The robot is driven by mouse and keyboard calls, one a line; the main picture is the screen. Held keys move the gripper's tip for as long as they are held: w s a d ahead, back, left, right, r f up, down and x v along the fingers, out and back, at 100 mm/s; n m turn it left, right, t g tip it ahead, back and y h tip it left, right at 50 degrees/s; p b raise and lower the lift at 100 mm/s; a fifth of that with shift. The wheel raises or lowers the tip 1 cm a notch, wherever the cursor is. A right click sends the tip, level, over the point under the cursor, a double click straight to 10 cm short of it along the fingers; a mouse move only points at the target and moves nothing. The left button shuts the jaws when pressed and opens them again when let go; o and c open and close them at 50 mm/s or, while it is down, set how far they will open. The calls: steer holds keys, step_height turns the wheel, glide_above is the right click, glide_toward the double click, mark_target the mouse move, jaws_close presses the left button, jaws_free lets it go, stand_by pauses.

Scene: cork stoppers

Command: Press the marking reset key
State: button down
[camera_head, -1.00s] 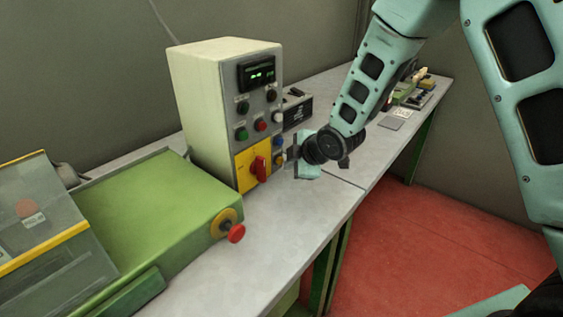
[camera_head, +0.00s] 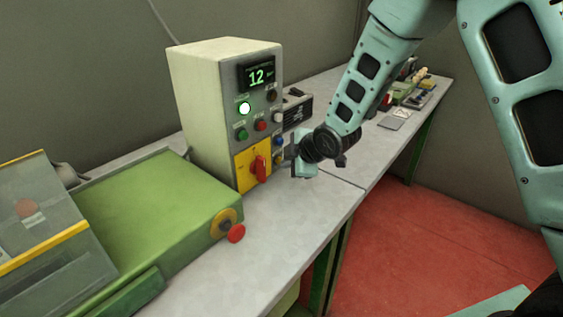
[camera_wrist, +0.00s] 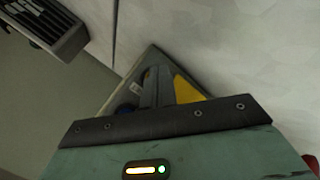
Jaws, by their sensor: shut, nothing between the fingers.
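A pale control box (camera_head: 205,110) stands on the bench. The front has a green button (camera_head: 241,135), a red button (camera_head: 260,126), a blue button (camera_head: 278,141) and a red rotary switch (camera_head: 259,169) on a yellow plate. I cannot read which key is the marking reset. My gripper (camera_head: 287,156) is shut and empty, at the panel's lower right edge beside the blue button. In the wrist view its fingers (camera_wrist: 152,88) point at the panel; contact cannot be told.
A green machine (camera_head: 150,210) with a clear guard and a red mushroom button (camera_head: 236,233) is at the left. A dark vented box (camera_head: 297,110) stands behind the control box. Small items (camera_head: 415,92) lie at the bench's far end. The front bench surface is clear.

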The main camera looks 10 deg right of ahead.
steer(key=shift+s, duration=0.1)
steer(key=shift+s+d, duration=0.45)
steer(key=shift+s, duration=0.15)
steer(key=shift+s+d+b, duration=0.3)
steer(key=shift+s+d, duration=0.45)
steer(key=shift+s, duration=0.25)
steer(key=shift+s+d+b, duration=0.25)
steer(key=shift+s+d, duration=0.5)
steer(key=shift+s, duration=0.25)
steer(key=shift+m+g, duration=0.6)
steer(key=shift+m, duration=0.3)
steer(key=s+a+r, duration=0.1)
steer(key=s, duration=0.1)
steer(key=s+a+r, duration=0.1)
steer(key=a, duration=0.1)
steer(key=shift+s+r, duration=0.2)
steer(key=shift+s, duration=0.2)
steer(key=s+a+r+m+g+h+p, duration=0.1)
steer(key=s+a+r+m+g, duration=0.1)
steer(key=s, duration=1.2)
steer(key=s+a+r+m+g+h+p, duration=0.1)
steer(key=s+r+m+g, duration=0.4)
steer(key=s, duration=0.9)
steer(key=shift+a+r+m+h, duration=0.25)
steer(key=shift+a+m+h, duration=0.2)
steer(key=shift+a, duration=0.2)
